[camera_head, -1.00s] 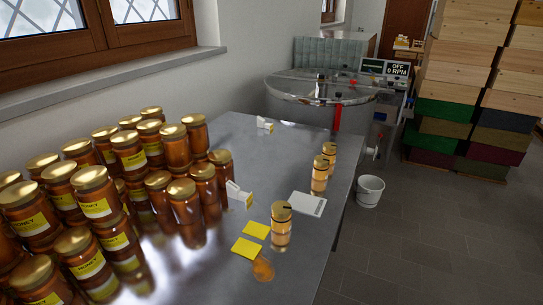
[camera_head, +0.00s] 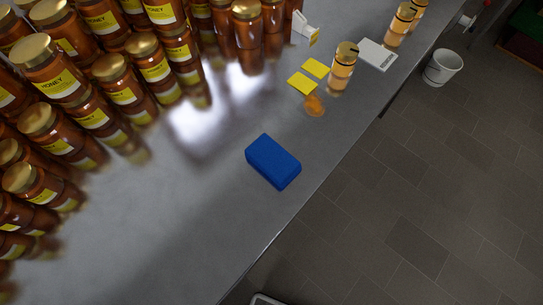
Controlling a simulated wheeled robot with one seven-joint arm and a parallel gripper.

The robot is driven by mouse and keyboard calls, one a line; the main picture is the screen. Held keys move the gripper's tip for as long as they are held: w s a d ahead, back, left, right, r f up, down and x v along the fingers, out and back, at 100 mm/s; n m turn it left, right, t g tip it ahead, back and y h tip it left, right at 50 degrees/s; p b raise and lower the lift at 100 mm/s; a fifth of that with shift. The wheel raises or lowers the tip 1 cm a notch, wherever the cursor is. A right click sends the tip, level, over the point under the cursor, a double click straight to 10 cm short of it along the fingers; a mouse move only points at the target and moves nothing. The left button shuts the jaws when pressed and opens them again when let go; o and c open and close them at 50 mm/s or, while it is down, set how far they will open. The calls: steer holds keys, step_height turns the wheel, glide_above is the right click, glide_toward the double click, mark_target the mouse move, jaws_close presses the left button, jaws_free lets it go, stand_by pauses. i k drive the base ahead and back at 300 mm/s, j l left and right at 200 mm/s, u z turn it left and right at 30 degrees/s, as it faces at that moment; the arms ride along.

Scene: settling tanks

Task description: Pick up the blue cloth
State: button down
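A blue block-shaped thing (camera_head: 272,162), the only blue item in view, lies on the grey metal table (camera_head: 190,215). It looks like a thick folded cloth or a sponge. It sits near the table's right edge, apart from the jars, with nothing touching it. My gripper is not in view.
Many honey jars (camera_head: 101,108) crowd the table's left and back. Near the blue thing are an amber spill (camera_head: 315,106), yellow labels (camera_head: 302,83), a lone jar (camera_head: 342,67) and a white flat device (camera_head: 378,55). A white bucket (camera_head: 442,68) stands on the floor.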

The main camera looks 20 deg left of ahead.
mark_target(281, 167)
steer(key=u, duration=0.4)
steer(key=l+u, duration=0.15)
steer(key=u, duration=0.6)
steer(key=l+u, duration=0.1)
steer(key=u, duration=0.25)
steer(key=k+l+u, duration=0.15)
steer(key=k+l, duration=0.1)
steer(key=l, duration=0.15)
